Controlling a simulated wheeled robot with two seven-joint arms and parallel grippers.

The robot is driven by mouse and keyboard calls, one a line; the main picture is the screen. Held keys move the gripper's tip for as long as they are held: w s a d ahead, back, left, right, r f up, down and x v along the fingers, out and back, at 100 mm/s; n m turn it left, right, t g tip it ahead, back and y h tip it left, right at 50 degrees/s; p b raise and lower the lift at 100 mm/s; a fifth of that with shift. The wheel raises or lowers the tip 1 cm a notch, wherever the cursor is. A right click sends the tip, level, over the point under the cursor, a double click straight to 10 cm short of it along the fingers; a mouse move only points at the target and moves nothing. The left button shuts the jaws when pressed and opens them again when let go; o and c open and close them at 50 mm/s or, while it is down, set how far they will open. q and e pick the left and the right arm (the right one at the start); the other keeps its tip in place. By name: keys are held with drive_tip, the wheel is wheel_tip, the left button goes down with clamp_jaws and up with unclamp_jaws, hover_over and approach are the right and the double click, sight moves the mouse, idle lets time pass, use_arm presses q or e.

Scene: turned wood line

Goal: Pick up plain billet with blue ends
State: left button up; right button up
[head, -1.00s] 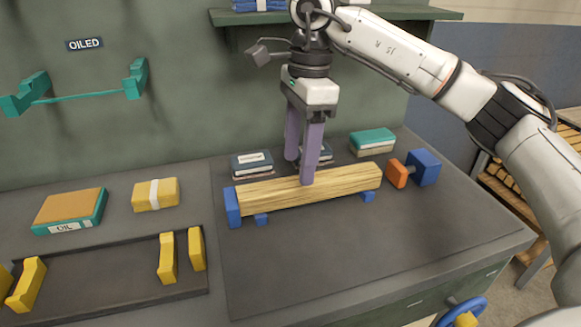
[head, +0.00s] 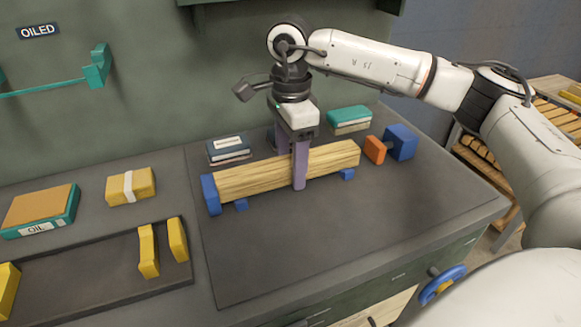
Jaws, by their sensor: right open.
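The plain wooden billet (head: 245,180) lies lengthwise on low blue supports (head: 347,174) on the right part of the bench. A blue block (head: 210,194) is at its left end; I cannot tell whether it belongs to the billet or the holder. Its right end shows bare wood. My right gripper (head: 291,162) points down over the billet, right of its middle. Its purple fingers are open and straddle the billet, one in front and one behind. The rear fingertip is hidden behind the billet. My left gripper is not in view.
An orange and blue stop (head: 400,142) stands just right of the billet. Books (head: 228,148) and a teal box (head: 349,117) lie behind it. At left are a tray with yellow posts (head: 148,250), a yellow block (head: 130,187) and an oil box (head: 38,211). The bench front is clear.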

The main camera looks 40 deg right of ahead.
clamp_jaws()
idle(0.3)
